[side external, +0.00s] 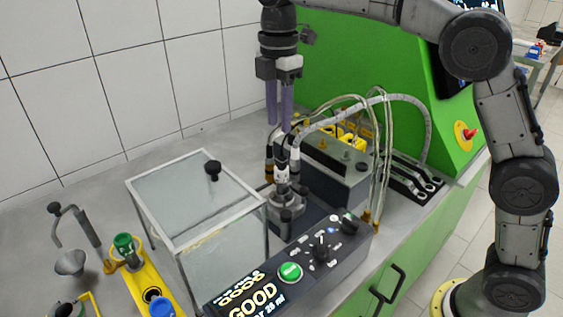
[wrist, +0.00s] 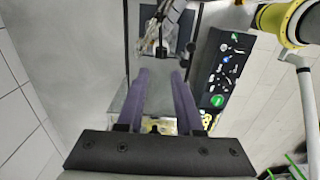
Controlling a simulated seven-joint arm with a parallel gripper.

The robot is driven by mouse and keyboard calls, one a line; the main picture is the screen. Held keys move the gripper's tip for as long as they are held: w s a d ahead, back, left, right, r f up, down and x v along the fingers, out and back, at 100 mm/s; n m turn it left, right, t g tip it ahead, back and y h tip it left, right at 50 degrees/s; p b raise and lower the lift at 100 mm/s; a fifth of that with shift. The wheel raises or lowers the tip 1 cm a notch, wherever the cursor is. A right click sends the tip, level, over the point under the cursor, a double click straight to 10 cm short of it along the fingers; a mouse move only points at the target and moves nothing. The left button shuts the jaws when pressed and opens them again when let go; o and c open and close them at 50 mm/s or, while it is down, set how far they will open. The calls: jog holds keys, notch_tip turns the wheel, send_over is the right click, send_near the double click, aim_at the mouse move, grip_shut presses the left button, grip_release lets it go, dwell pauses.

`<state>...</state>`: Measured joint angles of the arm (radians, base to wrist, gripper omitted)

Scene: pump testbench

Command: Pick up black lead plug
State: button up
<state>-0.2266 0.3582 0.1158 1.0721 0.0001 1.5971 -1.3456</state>
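Several leads and hoses run to the small pump (side external: 284,200) at the middle of the bench. A dark plug with an amber band (side external: 269,166) stands upright at its left. Another dark plug (side external: 295,158) ends a grey lead at its right. I cannot tell for sure which is the black lead plug. My gripper (side external: 280,124) points down above these plugs, its purple fingers apart with nothing visibly held. In the wrist view, the gripper (wrist: 161,72) is also open, and the pump (wrist: 152,43) and its leads show just beyond the fingertips.
A glass-walled box with a black knob (side external: 212,169) stands left of the pump. A control box with a green button (side external: 290,271) is in front. A grey unit (side external: 335,168) and looping hoses (side external: 386,150) crowd the right. A yellow holder (side external: 148,281) is front left.

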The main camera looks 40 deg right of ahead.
aim_at(281, 156)
jog(key=f, duration=0.9)
jog(key=shift+s+d, duration=0.1)
jog(key=shift+d, duration=0.1)
grip_shut()
